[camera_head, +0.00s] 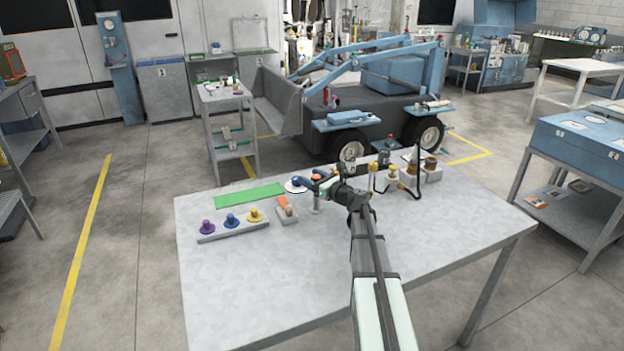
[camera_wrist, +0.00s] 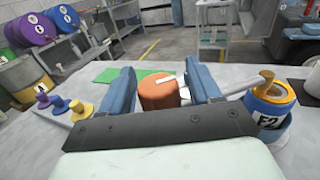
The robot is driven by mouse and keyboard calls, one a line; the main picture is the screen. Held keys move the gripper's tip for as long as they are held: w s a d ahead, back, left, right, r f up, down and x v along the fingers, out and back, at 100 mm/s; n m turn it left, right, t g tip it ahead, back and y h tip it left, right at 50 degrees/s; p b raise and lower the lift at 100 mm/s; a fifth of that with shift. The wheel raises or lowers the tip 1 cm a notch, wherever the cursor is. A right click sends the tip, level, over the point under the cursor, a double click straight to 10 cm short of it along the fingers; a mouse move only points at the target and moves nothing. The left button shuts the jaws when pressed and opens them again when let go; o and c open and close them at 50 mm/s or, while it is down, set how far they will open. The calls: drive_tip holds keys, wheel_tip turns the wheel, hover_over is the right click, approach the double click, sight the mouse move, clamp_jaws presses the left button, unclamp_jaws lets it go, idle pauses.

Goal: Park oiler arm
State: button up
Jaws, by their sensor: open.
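My gripper (camera_head: 324,181) is over the middle of the table, its jaws apart. In the wrist view, an orange cylindrical knob (camera_wrist: 158,93) with a white mark stands between the two blue fingers (camera_wrist: 163,84). I cannot tell whether either finger touches it. A pale grey arm (camera_wrist: 237,96) runs right from behind the right finger toward a blue and orange pot marked E2 (camera_wrist: 270,107). I take this bar to be the oiler arm; its joint with the knob is hidden. In the head view, my gripper hides most of this.
A grey strip with purple, blue and yellow pegs (camera_head: 231,220), a small block with a tan knob (camera_head: 289,210) and a green mat (camera_head: 249,195) lie left. Several fittings (camera_head: 394,178) stand right of my gripper. The table's front (camera_head: 270,285) is clear.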

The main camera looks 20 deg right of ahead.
drive_tip(key=shift+c, duration=0.2)
clamp_jaws()
idle(0.5)
